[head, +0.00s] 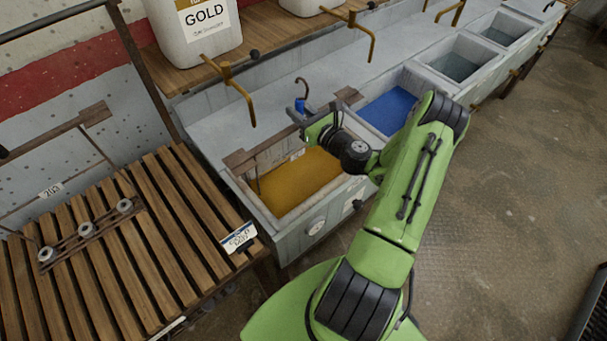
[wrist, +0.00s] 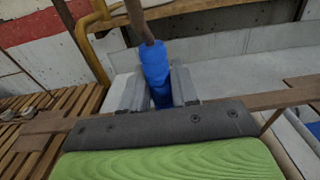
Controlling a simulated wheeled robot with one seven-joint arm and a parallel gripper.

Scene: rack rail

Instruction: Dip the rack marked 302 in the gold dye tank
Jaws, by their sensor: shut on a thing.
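My gripper (head: 303,108) is shut on the blue grip of a rack (wrist: 155,68), below its brown hook. The rack's brown top bar (head: 238,160) spans the far side of the gold dye tank (head: 274,213), and also crosses the wrist view (wrist: 265,101). A thin post of the rack runs down to the gold dye (head: 322,174). I cannot tell whether the bar rests on the rim or hangs above it. A small white tag (head: 297,155) shows below the bar, its number unreadable. The dye hides any lower part.
Another rack (head: 85,231) with white spools and a tag (head: 51,190), perhaps 203, is at the slatted bench (head: 165,260). A blue tank (head: 388,110) and grey tanks (head: 455,66) continue right.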

